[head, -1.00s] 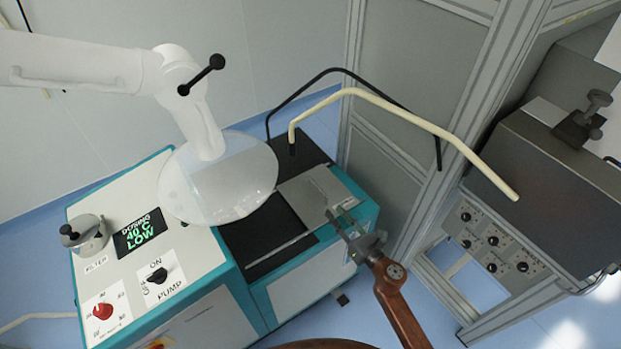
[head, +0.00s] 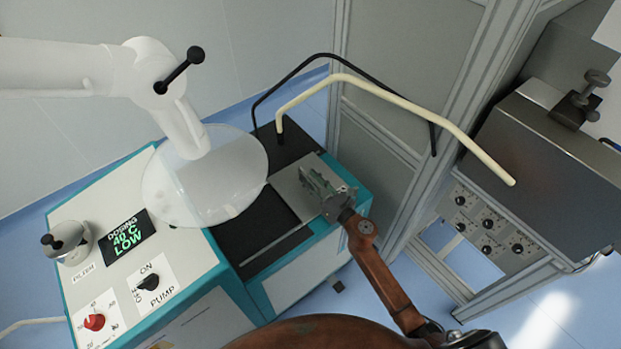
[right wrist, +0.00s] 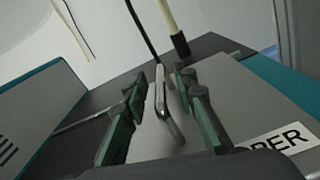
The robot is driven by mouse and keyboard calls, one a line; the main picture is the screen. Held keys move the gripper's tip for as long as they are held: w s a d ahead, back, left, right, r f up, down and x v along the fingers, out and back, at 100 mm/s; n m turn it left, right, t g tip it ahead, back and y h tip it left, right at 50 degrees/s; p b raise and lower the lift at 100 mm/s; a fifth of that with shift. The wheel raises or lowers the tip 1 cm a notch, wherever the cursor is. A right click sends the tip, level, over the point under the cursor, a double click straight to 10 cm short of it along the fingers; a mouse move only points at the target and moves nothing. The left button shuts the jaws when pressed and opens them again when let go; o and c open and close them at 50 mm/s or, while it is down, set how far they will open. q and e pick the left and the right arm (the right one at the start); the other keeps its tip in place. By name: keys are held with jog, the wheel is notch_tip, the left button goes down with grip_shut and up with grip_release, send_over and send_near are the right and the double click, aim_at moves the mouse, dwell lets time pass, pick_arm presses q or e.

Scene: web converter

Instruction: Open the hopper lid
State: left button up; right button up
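The hopper lid (head: 290,188) is a flat grey metal plate on top of the teal-edged machine, and it lies closed. In the right wrist view the lid (right wrist: 228,95) carries a thin metal bar handle (right wrist: 161,92) and a label of which "PER" is readable. My right gripper (head: 312,182) is over the lid, with its fingers apart. In the right wrist view its green-padded fingers (right wrist: 160,108) stand on either side of the handle, with gaps showing; I cannot tell whether they touch it. My left gripper is not in view.
A white arm with a translucent round hood (head: 205,178) hangs over the machine, left of the lid. A cream hose (head: 400,115) and a black hose (head: 290,78) arch behind it. A control panel (head: 125,240) is at left, a dark grey cabinet (head: 545,170) at right.

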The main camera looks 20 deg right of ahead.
jog(key=shift+w, duration=0.15)
grip_shut()
dwell(0.7)
